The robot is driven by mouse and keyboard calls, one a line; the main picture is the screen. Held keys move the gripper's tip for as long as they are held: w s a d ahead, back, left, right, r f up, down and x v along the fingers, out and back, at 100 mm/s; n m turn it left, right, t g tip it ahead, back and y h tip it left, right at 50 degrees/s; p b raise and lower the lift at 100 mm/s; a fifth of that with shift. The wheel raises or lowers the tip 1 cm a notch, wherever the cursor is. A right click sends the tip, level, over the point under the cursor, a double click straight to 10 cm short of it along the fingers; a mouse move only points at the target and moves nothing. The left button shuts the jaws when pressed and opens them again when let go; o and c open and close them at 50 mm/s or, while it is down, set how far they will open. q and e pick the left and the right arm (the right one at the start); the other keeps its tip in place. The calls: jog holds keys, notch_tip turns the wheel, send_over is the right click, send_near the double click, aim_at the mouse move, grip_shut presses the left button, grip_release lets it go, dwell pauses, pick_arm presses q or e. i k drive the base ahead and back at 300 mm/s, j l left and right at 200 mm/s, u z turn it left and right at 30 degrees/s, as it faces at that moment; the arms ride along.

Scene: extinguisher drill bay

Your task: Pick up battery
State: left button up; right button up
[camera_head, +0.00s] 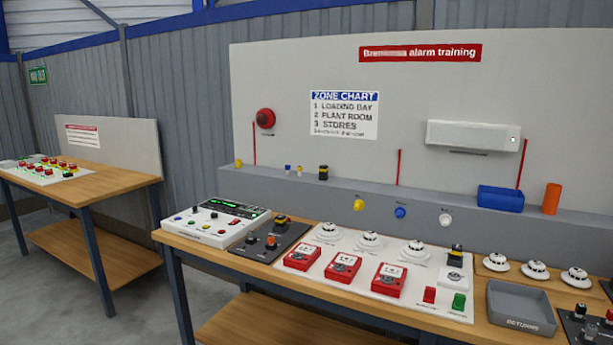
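No object is labelled as a battery, and I cannot tell for certain which one it is. A small dark block with a yellow top (323,172) stands upright on the grey ledge. A similar dark and yellow piece (456,254) is at the back of the white detector board, and another (281,221) is on the black panel. Neither of my grippers shows in the head view.
The wooden bench (210,253) carries a control panel (214,221), red call points (342,267), white detectors (415,251) and a grey returns tray (520,307). A blue box (500,197) sits on the ledge (440,190). Another table (88,186) stands at the left, with clear floor between.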

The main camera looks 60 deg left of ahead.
aim_at(323, 170)
jog(key=u, duration=1.85)
jog(key=j+z, duration=0.15)
jog(key=z, duration=0.25)
jog(key=i+j+z, duration=0.1)
jog(key=z, duration=0.25)
jog(key=j+z, duration=0.25)
jog(key=z, duration=0.15)
jog(key=j+z, duration=0.2)
jog(key=z, duration=0.15)
